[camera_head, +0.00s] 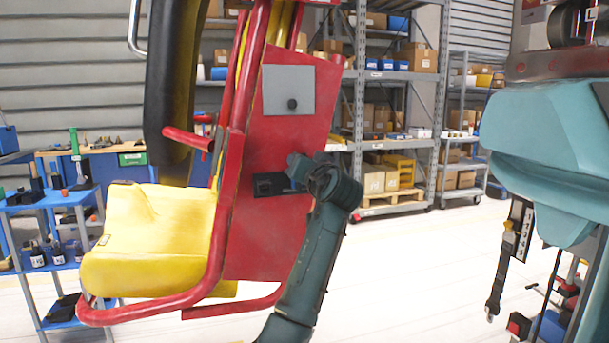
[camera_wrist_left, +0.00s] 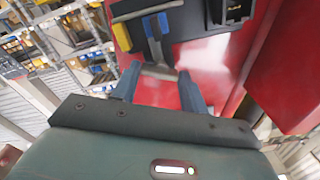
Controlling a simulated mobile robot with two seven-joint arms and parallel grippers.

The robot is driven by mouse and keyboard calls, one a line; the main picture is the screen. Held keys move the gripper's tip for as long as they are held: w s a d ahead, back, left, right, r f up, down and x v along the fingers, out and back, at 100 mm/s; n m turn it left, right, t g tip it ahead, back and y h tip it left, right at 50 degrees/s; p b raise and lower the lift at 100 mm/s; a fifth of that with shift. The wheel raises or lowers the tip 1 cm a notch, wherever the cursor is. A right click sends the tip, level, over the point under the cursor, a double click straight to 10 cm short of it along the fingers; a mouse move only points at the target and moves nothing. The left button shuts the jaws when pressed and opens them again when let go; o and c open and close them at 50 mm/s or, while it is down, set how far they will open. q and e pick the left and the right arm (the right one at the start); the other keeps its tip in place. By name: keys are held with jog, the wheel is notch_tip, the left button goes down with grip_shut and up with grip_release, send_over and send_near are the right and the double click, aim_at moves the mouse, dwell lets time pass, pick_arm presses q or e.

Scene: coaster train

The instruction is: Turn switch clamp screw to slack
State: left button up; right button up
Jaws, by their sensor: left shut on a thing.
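A red panel (camera_head: 285,130) on the side of the yellow seat (camera_head: 150,235) carries a black plate (camera_head: 268,187) low down. In the left wrist view the black plate (camera_wrist_left: 195,22) bears a black switch housing (camera_wrist_left: 232,10), a yellow strip (camera_wrist_left: 122,36) and a blue piece. A grey crossbar (camera_wrist_left: 159,71), apparently the clamp screw's handle, sits at the lower end of the blue stem (camera_wrist_left: 155,45). My left gripper (camera_head: 297,170) is at the plate, its blue fingers on either side of the crossbar and shut on it. The screw's thread is hidden. My right gripper is not in view.
A grey plate (camera_head: 288,90) with a dark knob is above on the red panel. Red tubes (camera_head: 225,210) frame the seat. A large teal body (camera_head: 550,150) fills the right side. Shelves (camera_head: 345,90) stand behind, blue racks at left. The floor between is clear.

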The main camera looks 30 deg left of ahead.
pick_arm(q)
jog(key=shift+f+n+b, duration=0.15)
jog(key=shift+n+b, duration=0.35)
jog(key=shift+n, duration=0.6)
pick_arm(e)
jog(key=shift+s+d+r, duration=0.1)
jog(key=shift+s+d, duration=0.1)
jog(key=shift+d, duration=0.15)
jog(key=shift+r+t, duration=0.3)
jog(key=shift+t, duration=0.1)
pick_arm(q)
jog(key=o, duration=1)
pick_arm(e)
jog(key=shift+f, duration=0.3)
pick_arm(q)
jog(key=shift+d, duration=0.1)
